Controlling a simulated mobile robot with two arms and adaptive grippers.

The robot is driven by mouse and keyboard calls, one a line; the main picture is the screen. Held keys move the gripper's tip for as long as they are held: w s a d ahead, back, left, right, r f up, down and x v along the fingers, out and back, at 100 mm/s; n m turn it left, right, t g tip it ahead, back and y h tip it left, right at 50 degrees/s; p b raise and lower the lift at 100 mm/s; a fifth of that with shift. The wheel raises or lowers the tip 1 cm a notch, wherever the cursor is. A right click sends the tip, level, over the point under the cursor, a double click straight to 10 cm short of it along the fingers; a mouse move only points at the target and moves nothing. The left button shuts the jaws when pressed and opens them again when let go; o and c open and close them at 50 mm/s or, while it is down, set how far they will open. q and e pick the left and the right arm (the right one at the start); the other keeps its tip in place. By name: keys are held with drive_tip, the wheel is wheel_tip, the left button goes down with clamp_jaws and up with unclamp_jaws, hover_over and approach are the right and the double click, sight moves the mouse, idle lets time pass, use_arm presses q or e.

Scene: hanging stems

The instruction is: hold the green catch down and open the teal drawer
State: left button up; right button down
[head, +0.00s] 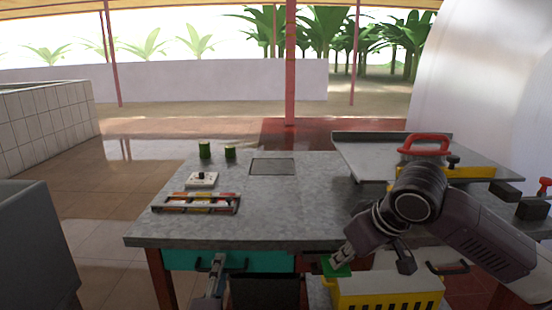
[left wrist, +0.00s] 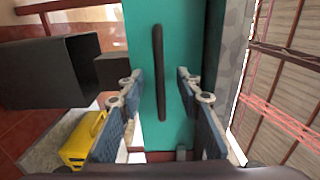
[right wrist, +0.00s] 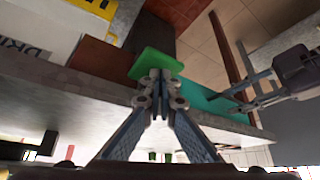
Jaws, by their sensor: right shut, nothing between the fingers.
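The teal drawer (head: 265,262) sits under the front edge of the grey table, its front close beneath the tabletop. Its dark bar handle (left wrist: 160,75) shows in the left wrist view. My left gripper (head: 216,268) is open in front of the drawer, with one finger on each side of the handle and neither visibly closed on it. The green catch (right wrist: 155,63) is a flat tab at the table's front edge, right of the drawer in the head view (head: 338,270). My right gripper (right wrist: 158,78) is shut, its fingertips at the catch, seemingly touching it; its exact height is hard to tell.
A yellow crate (head: 388,300) stands below the right arm. A dark box (head: 265,290) is below the drawer. On the table (head: 290,215) are a rack of coloured pieces (head: 196,203), a white switch box (head: 202,180) and two green cylinders (head: 205,149). The table's middle is clear.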

sight(339, 271)
idle(0.4)
drive_tip(key=shift+f, duration=1.55)
use_arm(q)
clamp_jaws()
